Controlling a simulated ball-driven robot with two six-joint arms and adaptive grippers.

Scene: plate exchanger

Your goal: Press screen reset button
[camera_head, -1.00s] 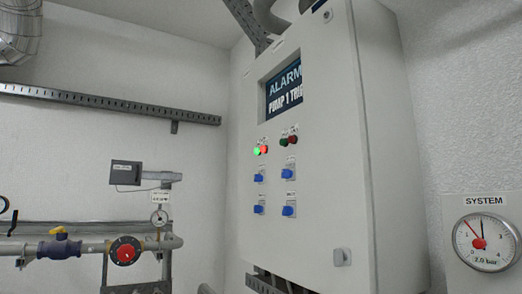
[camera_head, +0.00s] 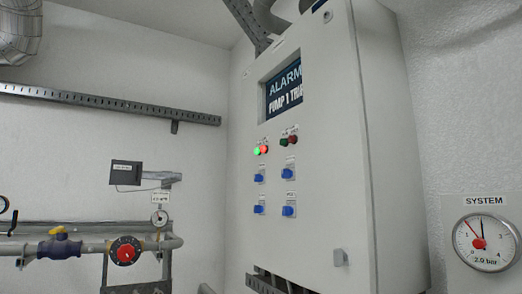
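A white control cabinet (camera_head: 315,190) hangs on the wall right of the middle. Its screen (camera_head: 284,90) shows "ALARM" and a cut-off "PUMP 1" line in white letters on dark blue. Below the screen are indicator lamps, with a lit green one (camera_head: 257,151) and a lit red one (camera_head: 264,149) at the left, and a dark green one (camera_head: 283,142) and a dark red one (camera_head: 292,139) at the right. Several blue switches (camera_head: 288,211) sit below them. I cannot make out a button marked as the screen reset. Neither gripper shows.
A pipe with a yellow-handled valve (camera_head: 60,235) and a round red-centred dial (camera_head: 125,251) runs along the lower left. A "SYSTEM" pressure gauge (camera_head: 485,243) is on the wall at the right. A perforated rail (camera_head: 110,104) crosses the left wall.

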